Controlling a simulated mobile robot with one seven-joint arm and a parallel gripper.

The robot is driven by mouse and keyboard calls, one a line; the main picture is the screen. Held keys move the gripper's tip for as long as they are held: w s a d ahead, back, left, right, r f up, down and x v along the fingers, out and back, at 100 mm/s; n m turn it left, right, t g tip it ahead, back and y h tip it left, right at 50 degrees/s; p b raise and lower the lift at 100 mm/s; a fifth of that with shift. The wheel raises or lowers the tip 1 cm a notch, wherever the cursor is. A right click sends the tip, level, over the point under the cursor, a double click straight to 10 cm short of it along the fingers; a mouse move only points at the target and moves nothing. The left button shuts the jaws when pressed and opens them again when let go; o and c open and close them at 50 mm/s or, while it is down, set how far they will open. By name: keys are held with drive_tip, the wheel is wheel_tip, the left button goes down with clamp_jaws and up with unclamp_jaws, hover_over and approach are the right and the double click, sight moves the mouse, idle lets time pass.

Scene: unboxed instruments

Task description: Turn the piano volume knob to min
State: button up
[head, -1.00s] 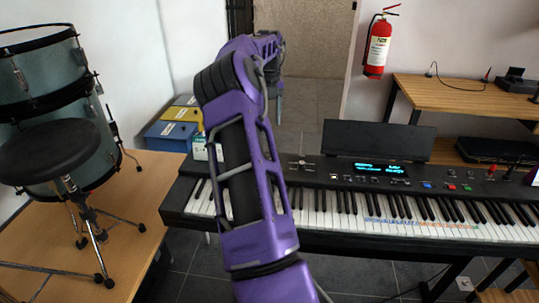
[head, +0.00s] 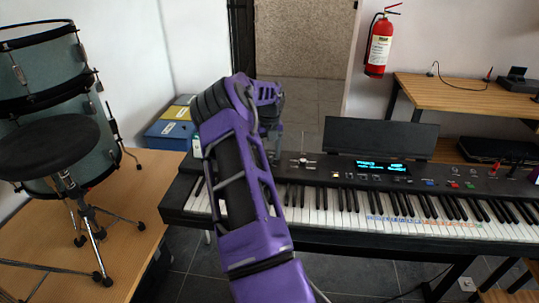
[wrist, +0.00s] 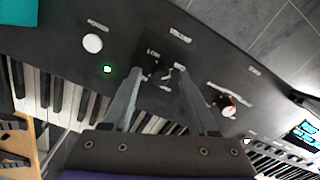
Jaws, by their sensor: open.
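The piano (head: 330,225), a black keyboard, stands across the middle of the head view. Its volume knob (wrist: 165,72), small and dark, sits under the VOLUME label in the wrist view, with a LOW mark to its left. My gripper (wrist: 159,76) is open, its two grey fingers pointing at the panel on either side of the knob. I cannot tell whether they touch it. The fingers partly cover the knob and labels, so the knob's setting is unclear.
A white power button (wrist: 92,43) and green light (wrist: 107,69) lie left of the knob. Another knob (wrist: 225,103) lies close to the right finger. A drum stool (head: 48,148) and drums stand left; a music stand (head: 380,137) rises behind the piano.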

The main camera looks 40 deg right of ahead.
clamp_jaws()
